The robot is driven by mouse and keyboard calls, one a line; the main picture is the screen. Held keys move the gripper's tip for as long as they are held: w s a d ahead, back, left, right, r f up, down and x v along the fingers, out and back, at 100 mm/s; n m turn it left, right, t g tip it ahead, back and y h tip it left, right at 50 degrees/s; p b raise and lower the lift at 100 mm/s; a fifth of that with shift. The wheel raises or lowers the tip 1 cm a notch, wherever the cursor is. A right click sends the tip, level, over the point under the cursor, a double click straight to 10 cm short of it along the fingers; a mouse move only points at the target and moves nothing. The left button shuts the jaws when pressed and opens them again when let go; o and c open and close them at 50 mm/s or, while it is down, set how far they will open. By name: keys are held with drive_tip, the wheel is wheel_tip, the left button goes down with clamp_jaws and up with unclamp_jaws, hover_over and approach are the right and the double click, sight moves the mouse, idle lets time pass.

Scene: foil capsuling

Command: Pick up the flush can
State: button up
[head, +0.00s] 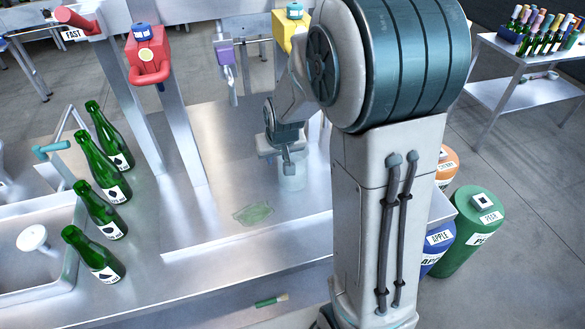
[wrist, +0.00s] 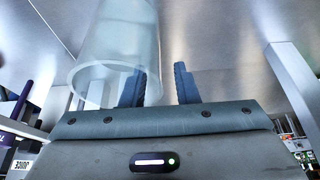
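The flush can is a clear, pale see-through cylinder. In the head view the can (head: 291,180) stands on the steel counter, partly hidden by my gripper (head: 287,162). In the wrist view the can (wrist: 115,42) fills the upper left, with its round rim facing me. My gripper (wrist: 159,84) has its two dark fingers apart, with a clear gap between them. The left finger overlaps the can's rim in the picture; I cannot tell whether they touch. The right finger is clear of the can. Nothing is seen held.
Several green bottles (head: 94,204) stand in a row at the left beside a sink (head: 38,256). A flat green see-through patch (head: 253,213) shows on the counter. Red (head: 147,58) and yellow (head: 285,30) machine heads rise at the back. My arm hides the counter's right side.

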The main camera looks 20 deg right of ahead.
clamp_jaws()
idle(1.5)
